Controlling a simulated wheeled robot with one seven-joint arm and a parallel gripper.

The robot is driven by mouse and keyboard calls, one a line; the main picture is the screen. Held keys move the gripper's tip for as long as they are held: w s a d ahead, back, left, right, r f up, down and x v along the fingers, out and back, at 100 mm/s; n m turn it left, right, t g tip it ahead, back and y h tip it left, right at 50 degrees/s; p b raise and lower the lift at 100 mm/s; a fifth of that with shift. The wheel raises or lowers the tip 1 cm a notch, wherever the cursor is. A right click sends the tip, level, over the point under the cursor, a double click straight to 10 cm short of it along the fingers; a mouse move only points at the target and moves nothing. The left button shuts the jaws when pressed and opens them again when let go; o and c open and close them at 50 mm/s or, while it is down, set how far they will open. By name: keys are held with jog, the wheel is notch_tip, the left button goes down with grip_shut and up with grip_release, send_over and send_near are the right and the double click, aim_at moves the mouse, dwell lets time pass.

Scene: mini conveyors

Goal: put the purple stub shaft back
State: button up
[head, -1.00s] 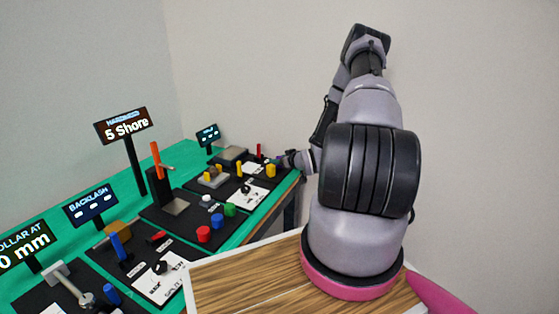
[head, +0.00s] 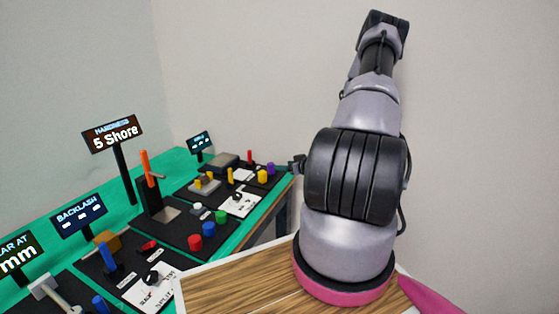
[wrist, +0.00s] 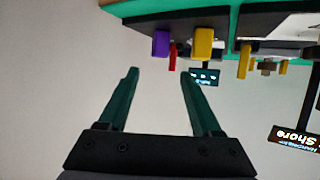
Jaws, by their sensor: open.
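The purple stub shaft (head: 270,168) stands at the far right end of the bench, right beside a yellow cylinder (head: 262,176). In the wrist view, which is upside down, the purple stub shaft (wrist: 161,43) shows beyond the fingertips, next to a red piece (wrist: 173,57) and the yellow cylinder (wrist: 202,44). My gripper (wrist: 160,74) is open and empty, with clear space between its fingers and the purple shaft. In the head view my arm hides most of the gripper. Whether the shaft sits in a hole cannot be seen.
Black station boards with several coloured cylinders, such as a red one (head: 195,243), run along the green bench (head: 70,236). Small signs on posts, such as the hardness sign (head: 112,134), stand behind them. The space off the bench's right edge is open.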

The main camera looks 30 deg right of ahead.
jog(key=s+a+r+m+g+h, duration=0.1)
jog(key=a+r+g+h, duration=0.1)
jog(key=r, duration=1)
jog(key=s+a+r+m+g+h, duration=0.1)
jog(key=r+g+h, duration=0.1)
jog(key=r, duration=1)
jog(key=s+a+r+m+y, duration=0.1)
jog(key=s+a+r, duration=0.4)
jog(key=s, duration=0.3)
jog(key=s+a+r+m+g+y, duration=0.1)
jog(key=s+a+r+y, duration=0.1)
jog(key=s+a+r, duration=0.4)
jog(key=s+a+r+m+g+y, duration=0.1)
jog(key=s+a+r, duration=0.4)
jog(key=s, duration=0.5)
jog(key=shift+a+r+m, duration=0.4)
jog(key=shift+r, duration=0.1)
